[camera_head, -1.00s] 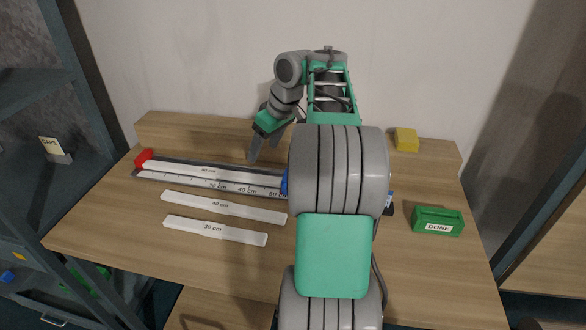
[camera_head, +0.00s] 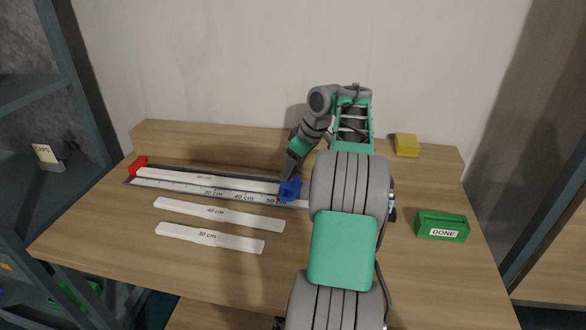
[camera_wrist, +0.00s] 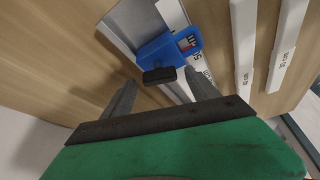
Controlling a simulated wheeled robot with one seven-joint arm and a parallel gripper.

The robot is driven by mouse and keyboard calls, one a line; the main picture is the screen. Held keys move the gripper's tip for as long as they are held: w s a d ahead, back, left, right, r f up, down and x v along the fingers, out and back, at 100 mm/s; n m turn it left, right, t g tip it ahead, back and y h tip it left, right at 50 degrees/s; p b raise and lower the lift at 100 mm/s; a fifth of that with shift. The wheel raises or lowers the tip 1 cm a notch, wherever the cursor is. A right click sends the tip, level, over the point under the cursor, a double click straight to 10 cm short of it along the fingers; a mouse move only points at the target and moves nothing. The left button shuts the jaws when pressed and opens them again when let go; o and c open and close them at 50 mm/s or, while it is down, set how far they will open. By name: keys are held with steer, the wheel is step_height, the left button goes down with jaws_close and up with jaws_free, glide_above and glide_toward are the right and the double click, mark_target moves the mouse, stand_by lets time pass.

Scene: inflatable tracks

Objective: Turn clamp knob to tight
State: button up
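The blue clamp (camera_head: 290,189) sits on the metal ruled track (camera_head: 190,190), towards its right part. In the wrist view the clamp (camera_wrist: 187,42) shows a small red, white and black label, and its dark knob (camera_wrist: 159,76) points toward my gripper. My gripper (camera_wrist: 162,84) is open, with one finger on each side of the knob and visible gaps; I cannot tell whether the fingertips overlap it in depth.
A red end block (camera_head: 138,165) closes the track's left end. White strips marked 40 cm (camera_head: 218,214) and 30 cm (camera_head: 209,237) lie in front. A green DONE box (camera_head: 441,226) and a yellow block (camera_head: 406,145) stand at right.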

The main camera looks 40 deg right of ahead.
steer(key=c, duration=1.3)
steer(key=shift+c, duration=0.2)
steer(key=shift+f+m+b, duration=0.1)
steer(key=shift+m+b, duration=0.3)
steer(key=shift+b, duration=0.15)
steer(key=shift+a+m+h+b, duration=0.15)
steer(key=shift+m+h+b, duration=0.45)
steer(key=shift+m+b, duration=0.3)
steer(key=m+h+b, duration=0.1)
steer(key=m+b, duration=0.1)
steer(key=m, duration=0.1)
steer(key=shift+a+m, duration=0.1)
steer(key=shift+m, duration=0.3)
steer(key=m+h, duration=0.1)
steer(key=m, duration=0.3)
steer(key=shift+w+a+g+h, duration=0.1)
steer(key=shift+g+h, duration=0.3)
steer(key=shift+m+g+h, duration=0.3)
steer(key=shift+m, duration=1)
steer(key=shift+p, duration=0.3)
